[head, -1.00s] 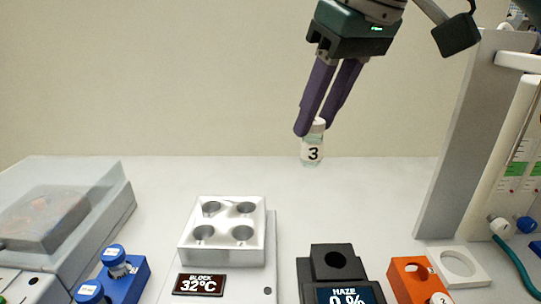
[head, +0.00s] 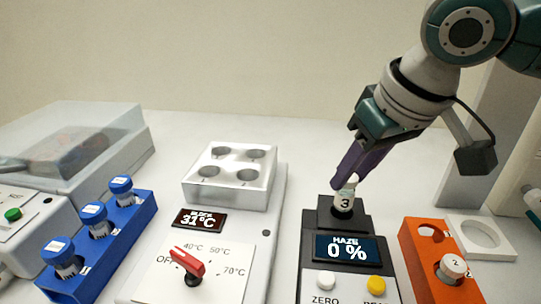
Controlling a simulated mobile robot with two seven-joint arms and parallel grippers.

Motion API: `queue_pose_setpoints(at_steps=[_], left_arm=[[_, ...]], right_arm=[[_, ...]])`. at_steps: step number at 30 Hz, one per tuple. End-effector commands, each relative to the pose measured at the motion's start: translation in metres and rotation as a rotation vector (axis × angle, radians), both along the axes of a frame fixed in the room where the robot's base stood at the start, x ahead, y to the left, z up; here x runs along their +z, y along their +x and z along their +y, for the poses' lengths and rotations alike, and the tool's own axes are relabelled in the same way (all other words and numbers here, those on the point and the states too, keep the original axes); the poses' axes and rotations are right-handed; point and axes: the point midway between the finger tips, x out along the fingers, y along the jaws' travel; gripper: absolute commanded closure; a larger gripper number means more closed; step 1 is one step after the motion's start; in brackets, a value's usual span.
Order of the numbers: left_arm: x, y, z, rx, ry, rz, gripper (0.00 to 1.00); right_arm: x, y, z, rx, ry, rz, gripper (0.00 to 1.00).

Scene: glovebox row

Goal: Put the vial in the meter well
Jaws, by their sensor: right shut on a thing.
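The vial (head: 344,204), with a white cap and a label "3", is upright at the black well block of the haze meter (head: 311,268). Its lower end is at the well opening and hides it; I cannot tell how deep it sits. The meter's display (head: 347,248) reads "HAZE 0 %". My right gripper (head: 349,176), with purple fingers, comes down from the upper right and is shut on the vial near its cap. My left gripper is not in view.
An orange rack (head: 418,262) with a vial labelled 2 (head: 453,267) stands right of the meter. A heater block (head: 229,183) with empty holes reads 31°C on the left. A blue rack (head: 122,240) holds blue-capped vials. A white ring holder (head: 490,250) lies at right.

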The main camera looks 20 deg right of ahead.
Motion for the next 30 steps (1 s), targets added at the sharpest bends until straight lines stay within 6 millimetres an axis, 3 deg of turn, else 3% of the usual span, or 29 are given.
queue_pose_setpoints(at_steps=[8,20,21,28,30], left_arm=[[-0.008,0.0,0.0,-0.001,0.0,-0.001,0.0],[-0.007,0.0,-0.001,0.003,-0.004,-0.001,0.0],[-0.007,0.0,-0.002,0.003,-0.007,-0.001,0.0],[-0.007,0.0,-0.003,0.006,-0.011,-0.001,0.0],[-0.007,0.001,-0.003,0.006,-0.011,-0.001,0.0]], right_arm=[[-0.04,-0.001,0.0,-0.001,-0.002,0.003,1.0],[-0.045,-0.001,0.0,0.0,0.0,0.002,1.0],[-0.045,0.0,0.0,0.0,0.0,0.001,0.63],[-0.044,0.0,0.0,0.0,0.0,0.001,0.37],[-0.044,0.0,0.0,0.0,-0.001,0.001,0.36]])
